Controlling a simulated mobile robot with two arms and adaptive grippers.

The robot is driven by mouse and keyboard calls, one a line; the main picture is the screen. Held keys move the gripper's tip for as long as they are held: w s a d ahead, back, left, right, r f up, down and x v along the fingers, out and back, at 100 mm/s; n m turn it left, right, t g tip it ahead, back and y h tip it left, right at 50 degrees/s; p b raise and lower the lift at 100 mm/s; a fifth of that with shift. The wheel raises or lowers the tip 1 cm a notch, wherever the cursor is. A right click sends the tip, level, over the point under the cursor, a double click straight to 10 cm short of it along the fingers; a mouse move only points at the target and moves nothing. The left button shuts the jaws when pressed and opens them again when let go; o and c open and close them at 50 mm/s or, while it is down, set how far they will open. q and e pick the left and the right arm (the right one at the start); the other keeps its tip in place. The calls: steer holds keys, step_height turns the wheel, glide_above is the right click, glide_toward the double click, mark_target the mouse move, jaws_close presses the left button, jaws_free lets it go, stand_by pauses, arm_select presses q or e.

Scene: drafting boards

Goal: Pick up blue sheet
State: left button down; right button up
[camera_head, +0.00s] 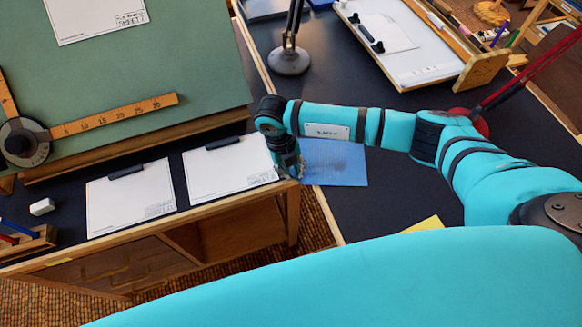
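The blue sheet (340,165) lies flat on the dark tabletop, near the table's left edge, in the head view. My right arm reaches in from the right, across the far edge of the sheet, and covers part of it. My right gripper (293,170) points down at the sheet's left edge, by the gap between the two tables. Its fingers are small and dark, so whether they are open or shut, or touch the sheet, is unclear. My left gripper is not in view.
Two white sheets with black clips (131,197) (230,166) lie on the left table. A green drafting board (150,75) with a wooden ruler stands behind them. A lamp base (289,61) and a white board (405,45) stand at the back. A yellow sheet (425,224) shows at the front.

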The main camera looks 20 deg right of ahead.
steer(key=shift+f, duration=0.15)
steer(key=shift+c, duration=0.4)
jaws_close()
